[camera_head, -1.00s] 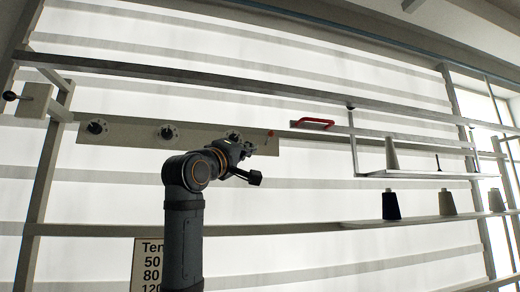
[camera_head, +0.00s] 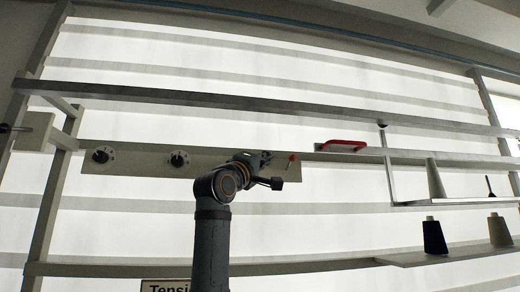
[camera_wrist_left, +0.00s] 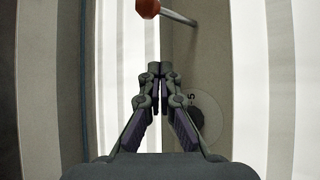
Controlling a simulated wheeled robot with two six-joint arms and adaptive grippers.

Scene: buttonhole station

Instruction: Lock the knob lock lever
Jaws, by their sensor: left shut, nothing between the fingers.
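The lock lever is a short metal rod with a red tip (camera_head: 291,158), at the right end of the beige knob panel (camera_head: 140,160). In the left wrist view the lever's orange-red ball tip (camera_wrist_left: 148,8) and its rod (camera_wrist_left: 178,17) stand out from the panel at the top, beyond the fingertips. My left gripper (camera_head: 266,158) is just left of the lever in the head view, and appears apart from it. In the wrist view its fingers (camera_wrist_left: 160,72) are shut and empty. A dial knob (camera_wrist_left: 208,102) beside the right finger is partly hidden. My right gripper is out of view.
Two black dial knobs (camera_head: 103,155) (camera_head: 179,159) sit on the panel to the left. A red handle (camera_head: 342,146) is on the rail to the right. Thread cones (camera_head: 434,236) stand on shelves at the right. Long metal rails run above and below the panel.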

